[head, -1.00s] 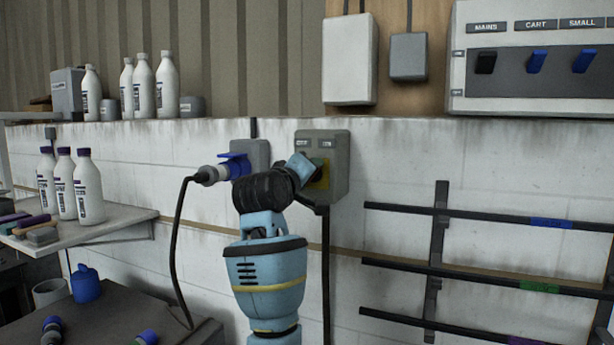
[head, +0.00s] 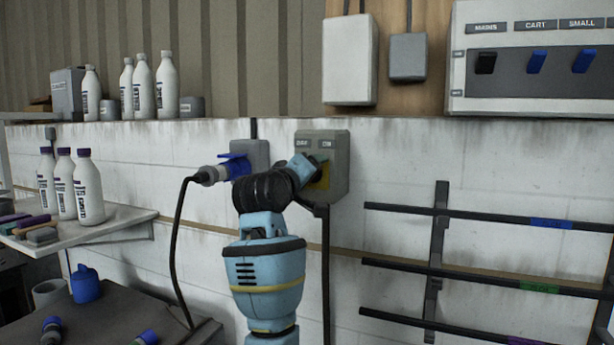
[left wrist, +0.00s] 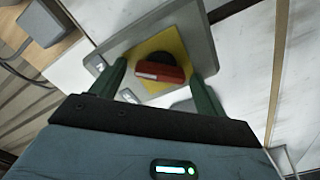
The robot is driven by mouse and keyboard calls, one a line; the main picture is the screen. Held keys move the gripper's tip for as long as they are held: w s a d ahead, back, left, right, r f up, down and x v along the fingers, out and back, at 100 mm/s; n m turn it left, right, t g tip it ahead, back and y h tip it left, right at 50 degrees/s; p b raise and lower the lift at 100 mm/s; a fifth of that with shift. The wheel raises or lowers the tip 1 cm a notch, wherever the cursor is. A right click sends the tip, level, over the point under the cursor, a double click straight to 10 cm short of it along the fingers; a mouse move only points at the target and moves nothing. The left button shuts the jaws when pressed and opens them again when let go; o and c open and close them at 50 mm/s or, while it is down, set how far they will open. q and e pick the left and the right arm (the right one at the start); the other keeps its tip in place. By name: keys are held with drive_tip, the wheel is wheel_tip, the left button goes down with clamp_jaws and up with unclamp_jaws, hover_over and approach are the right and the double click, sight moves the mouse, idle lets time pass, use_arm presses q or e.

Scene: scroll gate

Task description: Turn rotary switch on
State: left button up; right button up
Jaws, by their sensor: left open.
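The rotary switch is a grey box (head: 337,150) on the white wall with a yellow plate. In the left wrist view its red handle (left wrist: 160,72) sits on a black round base over the yellow plate (left wrist: 160,45). My left gripper (left wrist: 162,80) is open, with one green finger on each side of the red handle. I see gaps between the fingers and the handle. In the head view my left arm covers the handle, and my left gripper (head: 312,170) is at the box's front. My right gripper is in neither view.
A blue plug with a black cable (head: 215,173) is in a grey socket (head: 250,156) left of the switch box. A breaker panel (head: 540,90) is at the upper right, with black rails (head: 480,275) below. Bottles (head: 88,190) stand on a shelf at left.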

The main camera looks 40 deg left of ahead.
use_arm(q)
drive_tip(key=shift+s, duration=0.15)
drive_tip(key=v, duration=0.7)
drive_tip(key=shift+s, duration=0.25)
idle(0.3)
drive_tip(key=w+d+f+m+g+h, duration=0.1)
drive_tip(key=w+d+f+m, duration=0.15)
drive_tip(key=f, duration=0.65)
drive_tip(key=w+d+f+m+g, duration=0.1)
drive_tip(key=w+d+f+m, duration=0.15)
drive_tip(key=f, duration=0.75)
drive_tip(key=s+d+f+m+g+h, duration=0.1)
drive_tip(key=d+f+m, duration=0.15)
drive_tip(key=f, duration=0.75)
drive_tip(key=s+d+f+m+g+h, duration=0.1)
drive_tip(key=s+d+f+m, duration=0.15)
drive_tip(key=f, duration=0.65)
drive_tip(key=s+d+f+m+g+h, duration=0.1)
drive_tip(key=s+d+f, duration=0.3)
drive_tip(key=s+f, duration=0.5)
drive_tip(key=s+d+f+m+g+h, duration=0.1)
drive_tip(key=s+d+f+m+h, duration=0.1)
drive_tip(key=s+d+f, duration=0.3)
drive_tip(key=s+d+f+m+g+h, duration=0.1)
drive_tip(key=s+d+f, duration=0.4)
drive_tip(key=s+f, duration=0.8)
drive_tip(key=shift+s+f+m+g+h, duration=0.25)
drive_tip(key=shift+s+m+g+h, duration=0.05)
drive_tip(key=shift+s+m, duration=0.5)
